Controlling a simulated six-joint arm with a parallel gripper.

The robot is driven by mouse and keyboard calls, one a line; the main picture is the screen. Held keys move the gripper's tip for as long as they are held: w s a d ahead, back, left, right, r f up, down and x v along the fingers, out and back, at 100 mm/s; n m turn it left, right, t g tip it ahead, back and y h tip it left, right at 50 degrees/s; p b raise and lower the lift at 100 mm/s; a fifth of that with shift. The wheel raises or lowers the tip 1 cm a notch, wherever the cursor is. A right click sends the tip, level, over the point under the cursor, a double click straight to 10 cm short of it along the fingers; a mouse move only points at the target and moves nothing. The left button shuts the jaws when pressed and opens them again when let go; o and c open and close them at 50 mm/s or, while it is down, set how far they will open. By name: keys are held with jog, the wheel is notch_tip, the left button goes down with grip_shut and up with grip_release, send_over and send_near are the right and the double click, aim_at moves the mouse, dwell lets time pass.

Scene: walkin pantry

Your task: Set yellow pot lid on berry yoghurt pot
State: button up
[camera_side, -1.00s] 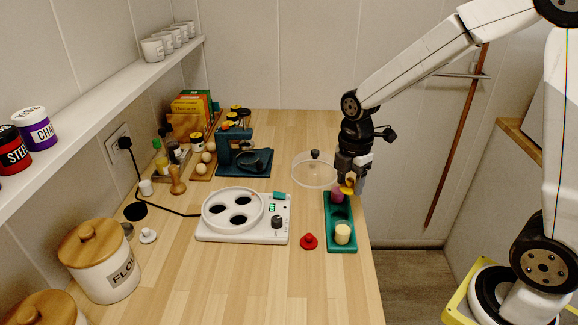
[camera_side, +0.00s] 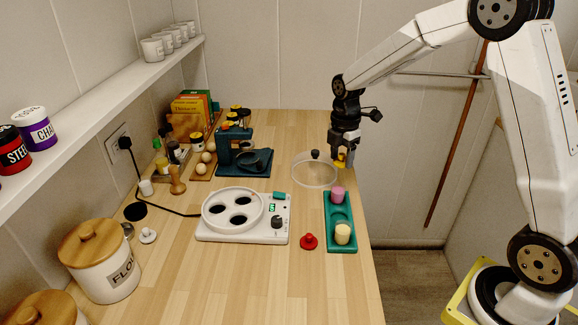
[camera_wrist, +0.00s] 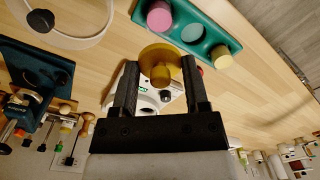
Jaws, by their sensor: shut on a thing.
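My gripper (camera_side: 345,156) is shut on the yellow pot lid (camera_side: 340,163) and holds it in the air. In the wrist view the lid (camera_wrist: 158,56) sits between both fingertips, its knob toward the camera. The pink pot (camera_side: 338,195), which looks like the berry yoghurt pot, stands upright in the far end of the green tray (camera_side: 341,215). It also shows at the top of the wrist view (camera_wrist: 159,15). The lid is above and beyond this pot, apart from it. A cream pot (camera_side: 343,234) stands in the tray's near end. The middle hollow looks empty.
A clear round dome with a black knob (camera_side: 315,171) lies just left of the gripper. A red lid (camera_side: 309,241) lies left of the tray. The white yoghurt maker (camera_side: 243,215) stands further left. The counter's right edge runs close by the tray.

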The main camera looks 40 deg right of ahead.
jog(key=shift+f, duration=0.15)
jog(key=shift+f, duration=3)
jog(key=shift+f, duration=0.45)
dwell(0.6)
jog(key=o, duration=1.3)
jog(key=shift+r, duration=0.15)
jog(key=shift+r, duration=3.35)
jog(key=shift+a, duration=0.1)
